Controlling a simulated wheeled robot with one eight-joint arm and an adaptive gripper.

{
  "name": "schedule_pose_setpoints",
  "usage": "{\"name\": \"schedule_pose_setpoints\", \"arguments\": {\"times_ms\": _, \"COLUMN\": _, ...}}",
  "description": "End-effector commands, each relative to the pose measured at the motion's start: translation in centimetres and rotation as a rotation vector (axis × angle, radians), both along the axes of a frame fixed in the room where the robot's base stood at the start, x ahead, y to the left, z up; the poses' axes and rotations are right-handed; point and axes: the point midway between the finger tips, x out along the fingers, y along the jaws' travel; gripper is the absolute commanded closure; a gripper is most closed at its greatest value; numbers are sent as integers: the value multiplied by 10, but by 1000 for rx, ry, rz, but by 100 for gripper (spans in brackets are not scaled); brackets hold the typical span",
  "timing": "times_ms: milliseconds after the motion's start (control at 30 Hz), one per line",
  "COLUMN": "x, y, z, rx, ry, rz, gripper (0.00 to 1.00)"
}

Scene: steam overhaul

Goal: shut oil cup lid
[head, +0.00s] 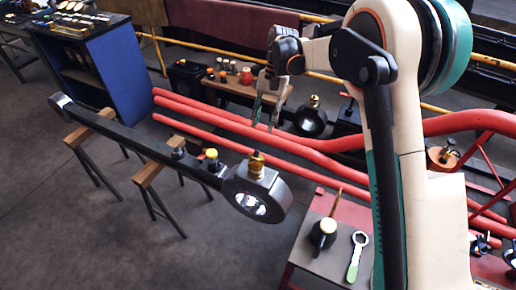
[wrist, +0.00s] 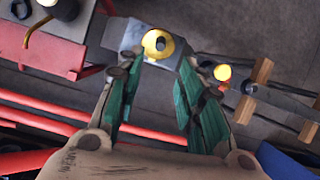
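A brass oil cup (head: 257,166) stands on the round big end of a long black rod (head: 150,148). In the wrist view the cup (wrist: 158,44) shows from above as a brass ring with a grey, dark-spotted middle. I cannot clearly make out its lid or how far it is open. My gripper (head: 265,122) hangs above and behind the cup in the head view, apart from it. In the wrist view its green fingers (wrist: 160,64) are spread with nothing between them, and the cup lies just beyond the tips.
Wooden trestles (head: 150,172) hold the rod, with a yellow-capped fitting (head: 211,154) along it. Red pipes (head: 230,122) run behind. A red, grey-topped stand (head: 318,262) at front right bears a dark can (head: 323,232) and a green-handled wrench (head: 354,262). Floor at left is clear.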

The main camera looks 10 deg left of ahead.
Motion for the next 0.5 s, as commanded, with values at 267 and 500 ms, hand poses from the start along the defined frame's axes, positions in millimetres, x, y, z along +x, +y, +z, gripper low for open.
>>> {"name": "schedule_pose_setpoints", "arguments": {"times_ms": 267, "x": -21, "y": 9, "z": -54, "rx": 0, "ry": 0, "rz": 2, "gripper": 65}}
{"name": "schedule_pose_setpoints", "arguments": {"times_ms": 500, "x": -33, "y": 14, "z": -87, "rx": 0, "ry": -1, "rz": 1, "gripper": 65}}
